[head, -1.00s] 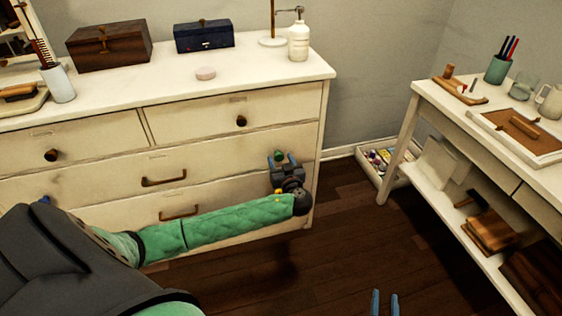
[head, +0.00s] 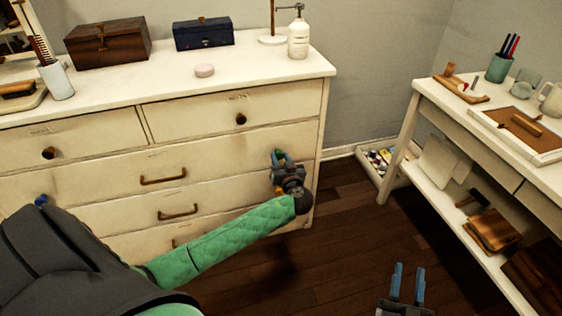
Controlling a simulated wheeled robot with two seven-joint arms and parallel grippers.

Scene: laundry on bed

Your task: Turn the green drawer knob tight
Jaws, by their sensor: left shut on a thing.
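The green drawer knob (head: 278,154) is on the right side of the white dresser's second drawer row, and my gripper partly covers it. My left gripper (head: 282,160) is at the drawer front, with its blue fingers shut on the knob. My green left arm reaches to it from the lower left. My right gripper (head: 408,268) is at the bottom edge, away from the dresser, with its two blue fingers apart and nothing between them.
The white dresser (head: 236,90) has brown knobs and bar handles. On top are a wooden box (head: 108,46), a blue box (head: 203,35), soap (head: 204,70) and a white bottle (head: 298,40). A side table (head: 428,115) stands right. Dark floor (head: 340,235) between them is clear.

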